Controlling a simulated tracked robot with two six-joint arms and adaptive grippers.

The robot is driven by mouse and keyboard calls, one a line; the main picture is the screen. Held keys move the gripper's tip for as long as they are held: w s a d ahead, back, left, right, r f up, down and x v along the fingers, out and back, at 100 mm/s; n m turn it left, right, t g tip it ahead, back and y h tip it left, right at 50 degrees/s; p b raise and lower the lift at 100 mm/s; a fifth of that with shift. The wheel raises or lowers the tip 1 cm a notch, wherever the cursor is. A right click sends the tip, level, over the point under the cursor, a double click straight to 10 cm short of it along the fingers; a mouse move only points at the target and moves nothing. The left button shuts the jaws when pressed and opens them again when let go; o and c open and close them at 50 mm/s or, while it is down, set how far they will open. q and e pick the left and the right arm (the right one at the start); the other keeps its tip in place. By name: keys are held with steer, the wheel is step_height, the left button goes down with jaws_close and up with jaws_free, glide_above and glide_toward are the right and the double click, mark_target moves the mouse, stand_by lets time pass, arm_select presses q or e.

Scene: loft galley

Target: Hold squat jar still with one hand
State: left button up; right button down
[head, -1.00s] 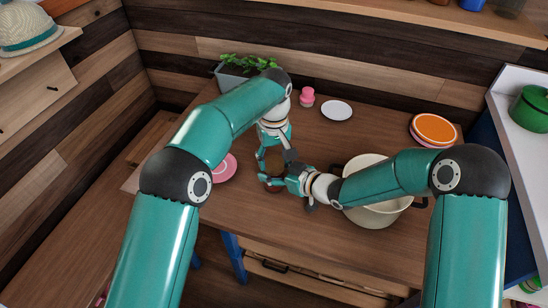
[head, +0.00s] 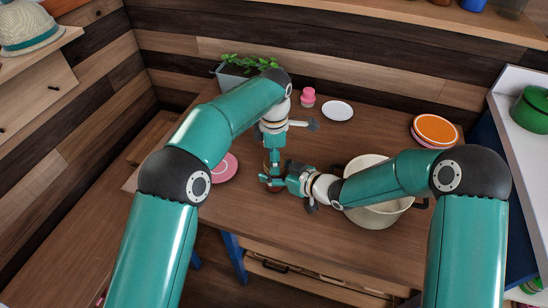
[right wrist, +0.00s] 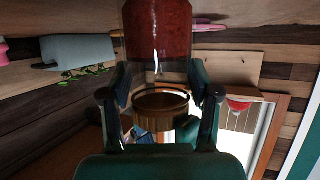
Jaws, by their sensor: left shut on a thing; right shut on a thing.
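The squat jar (right wrist: 158,32), glass with dark red contents, fills the top middle of the right wrist view, which looks upside down. Its gold-brown lid (right wrist: 160,103) shows below the red body. My right gripper (right wrist: 160,78) is shut on the jar, one finger on each side. In the head view the jar (head: 276,189) is mostly hidden by my grippers. There my right gripper (head: 270,181) reaches it from the right. My left gripper (head: 274,158) points down on it from above and is shut, apparently on the lid; its fingertips are hard to make out.
A pink plate (head: 224,168) lies just left of the jar. A large cream pot (head: 372,217) stands right, under my right forearm. A white plate (head: 337,110), a small pink bottle (head: 308,97), a planter (head: 232,82) and orange-topped plates (head: 435,128) are farther back.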

arm_select(q)
steer(key=shift+r, duration=0.25)
steer(key=shift+r, duration=0.85)
steer(key=shift+r, duration=0.1)
steer(key=shift+r, duration=1.95)
arm_select(e)
steer(key=shift+c, duration=0.9)
jaws_free()
